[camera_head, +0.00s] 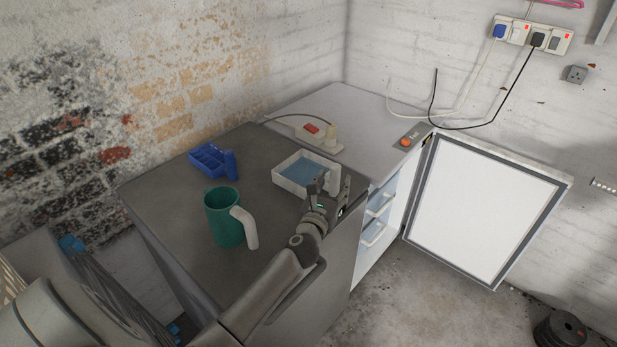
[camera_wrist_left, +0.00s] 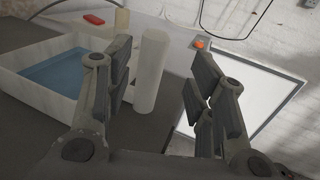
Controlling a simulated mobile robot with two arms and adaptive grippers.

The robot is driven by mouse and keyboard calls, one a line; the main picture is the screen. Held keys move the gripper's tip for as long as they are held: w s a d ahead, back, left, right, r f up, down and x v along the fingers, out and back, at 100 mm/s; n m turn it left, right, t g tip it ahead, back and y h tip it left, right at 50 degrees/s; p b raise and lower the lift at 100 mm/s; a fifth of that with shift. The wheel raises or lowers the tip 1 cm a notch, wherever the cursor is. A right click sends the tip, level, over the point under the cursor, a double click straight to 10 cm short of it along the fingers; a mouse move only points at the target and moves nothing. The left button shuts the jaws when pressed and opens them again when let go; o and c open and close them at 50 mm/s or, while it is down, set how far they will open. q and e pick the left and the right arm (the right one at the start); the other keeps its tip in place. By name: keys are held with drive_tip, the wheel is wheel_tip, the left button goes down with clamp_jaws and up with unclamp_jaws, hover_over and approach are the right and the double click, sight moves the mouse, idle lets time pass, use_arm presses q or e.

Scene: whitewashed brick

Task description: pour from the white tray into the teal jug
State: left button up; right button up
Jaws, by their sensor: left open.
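The white tray (camera_head: 279,183) sits on the dark counter near its right edge, with a blue inside. A pale upright handle (camera_head: 334,176) stands at its right side. My left gripper (camera_head: 335,188) is open at this handle. In the left wrist view, the handle (camera_wrist_left: 151,72) stands between the spread fingers (camera_wrist_left: 160,78), nearer the left one, and the tray (camera_wrist_left: 50,96) lies to the left. I cannot tell whether a finger touches the handle. The teal jug (camera_head: 222,221) stands upright in front of the tray, to the left, its pale handle facing right. My right gripper is not in view.
A blue divided holder (camera_head: 208,160) sits behind the jug. A power strip with a red switch (camera_head: 318,139) lies behind the tray, its cable trailing. A white-panelled door (camera_head: 484,209) stands open at right. Counter between jug and tray is clear.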

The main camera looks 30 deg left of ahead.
sight(334, 176)
use_arm(q)
drive_tip(key=x, duration=0.5)
drive_tip(key=shift+a+f, duration=0.1)
drive_tip(key=shift+a, duration=0.3)
drive_tip(key=shift+w, duration=0.2)
drive_tip(key=shift+c, duration=0.3)
drive_tip(key=c, duration=0.5)
clamp_jaws()
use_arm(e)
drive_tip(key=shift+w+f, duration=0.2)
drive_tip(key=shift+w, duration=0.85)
